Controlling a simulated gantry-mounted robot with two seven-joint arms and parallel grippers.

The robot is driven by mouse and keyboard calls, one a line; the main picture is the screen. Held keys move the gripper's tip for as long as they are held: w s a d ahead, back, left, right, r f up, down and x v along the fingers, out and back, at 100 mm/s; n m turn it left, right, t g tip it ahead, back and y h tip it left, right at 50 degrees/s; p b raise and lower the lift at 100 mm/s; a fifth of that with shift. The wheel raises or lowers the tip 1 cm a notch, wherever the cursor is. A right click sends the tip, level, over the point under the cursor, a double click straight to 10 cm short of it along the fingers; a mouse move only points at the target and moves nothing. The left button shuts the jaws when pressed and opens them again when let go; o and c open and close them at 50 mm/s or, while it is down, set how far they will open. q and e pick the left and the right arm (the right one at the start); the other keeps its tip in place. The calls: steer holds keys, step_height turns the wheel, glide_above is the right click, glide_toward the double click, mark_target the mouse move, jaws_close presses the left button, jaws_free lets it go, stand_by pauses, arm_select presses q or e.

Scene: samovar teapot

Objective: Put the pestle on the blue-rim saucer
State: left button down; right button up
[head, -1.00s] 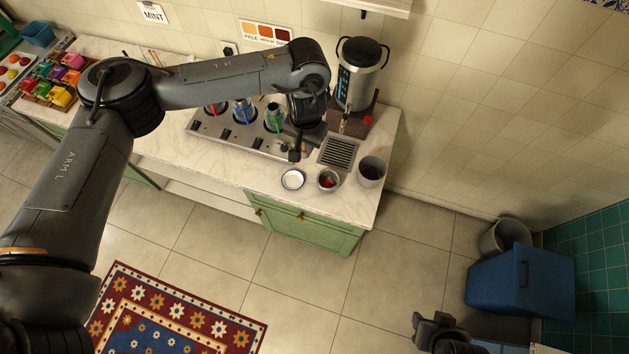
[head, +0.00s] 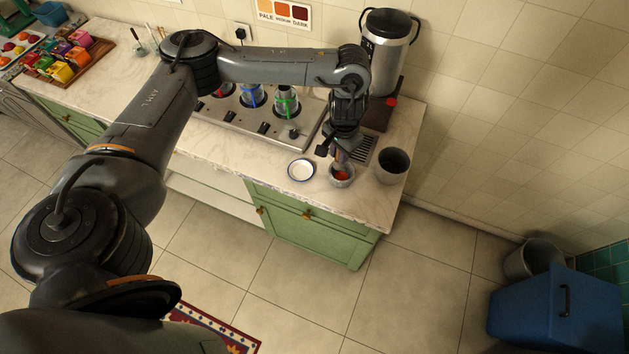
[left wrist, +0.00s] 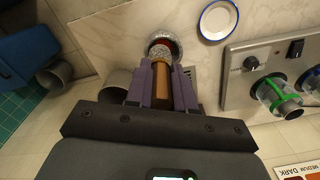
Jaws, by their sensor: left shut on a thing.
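The pestle (left wrist: 161,76), with a brown handle, is between the purple fingers of my left gripper (left wrist: 160,92) in the left wrist view. The gripper is shut on it. The pestle's far end meets a small grey bowl (left wrist: 166,38); how deep it sits inside I cannot tell. In the head view my left gripper (head: 339,157) is over this bowl (head: 342,181) near the counter's front edge. The white blue-rim saucer (head: 301,170) lies just left of the bowl, looking empty; it also shows in the left wrist view (left wrist: 217,20). My right gripper is out of view.
A dark grey pot (head: 394,168) stands right of the bowl. The samovar (head: 388,45) and a drip grille (head: 363,150) are behind. The counter's front edge is close to the saucer.

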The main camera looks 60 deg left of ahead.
arm_select(q)
steer(key=s+a+f+b, duration=0.2)
steer(key=a+f+b, duration=0.1)
steer(key=a+f, duration=0.15)
steer(key=b, duration=0.5)
glide_toward(300, 171)
steer(key=shift+w+f, duration=0.1)
steer(key=shift+f, duration=1.05)
steer(key=shift+f, duration=0.2)
steer(key=c, duration=1)
jaws_free()
steer(key=shift+r, duration=0.1)
